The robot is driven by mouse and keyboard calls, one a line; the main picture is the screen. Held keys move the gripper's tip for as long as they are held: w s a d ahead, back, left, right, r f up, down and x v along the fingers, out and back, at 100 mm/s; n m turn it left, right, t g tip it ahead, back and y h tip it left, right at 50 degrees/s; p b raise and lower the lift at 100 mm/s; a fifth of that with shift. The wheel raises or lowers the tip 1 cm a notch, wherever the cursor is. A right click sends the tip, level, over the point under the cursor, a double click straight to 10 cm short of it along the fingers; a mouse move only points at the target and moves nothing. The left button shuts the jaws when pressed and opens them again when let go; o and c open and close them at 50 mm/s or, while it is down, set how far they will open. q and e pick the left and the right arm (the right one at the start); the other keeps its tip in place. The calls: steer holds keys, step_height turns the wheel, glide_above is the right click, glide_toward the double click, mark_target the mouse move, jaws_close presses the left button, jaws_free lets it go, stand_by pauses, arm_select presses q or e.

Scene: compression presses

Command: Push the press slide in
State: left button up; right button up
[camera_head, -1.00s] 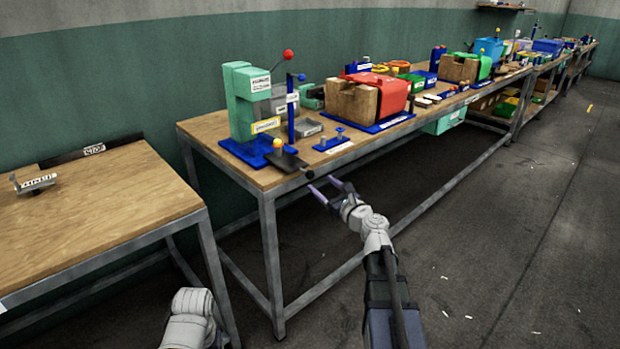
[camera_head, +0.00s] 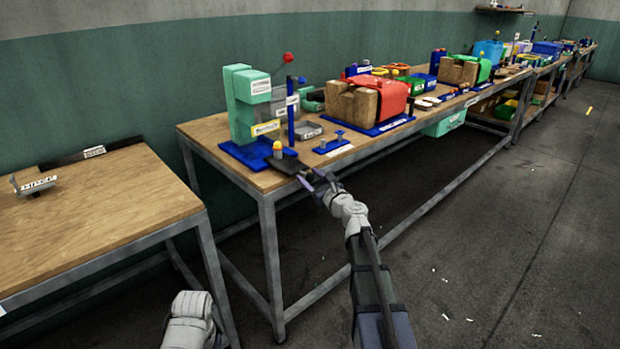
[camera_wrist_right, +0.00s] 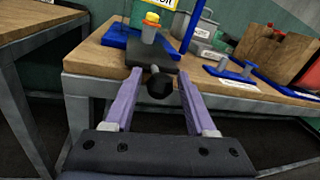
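The green press (camera_head: 243,110) stands on a blue base at the near left end of the long wooden bench. Its dark slide plate (camera_head: 287,163) sticks out toward the bench's front edge; it also shows in the wrist view (camera_wrist_right: 143,57). A grey cylinder with a yellow-orange top (camera_wrist_right: 151,28) stands upright on the plate. A round black knob (camera_wrist_right: 160,88) is at the slide's near end. My right gripper (camera_head: 315,181) is open at the slide's front, its two purple fingers on either side of the knob, with gaps showing. My left gripper is out of view.
A blue post (camera_head: 291,115) stands right beside the press. A small blue fixture (camera_head: 332,145) and a red-and-wood block assembly (camera_head: 372,103) are farther right. A separate wooden table (camera_head: 110,200) stands at left, with a gap between it and the bench.

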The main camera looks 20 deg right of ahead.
jaws_close()
stand_by(1.1)
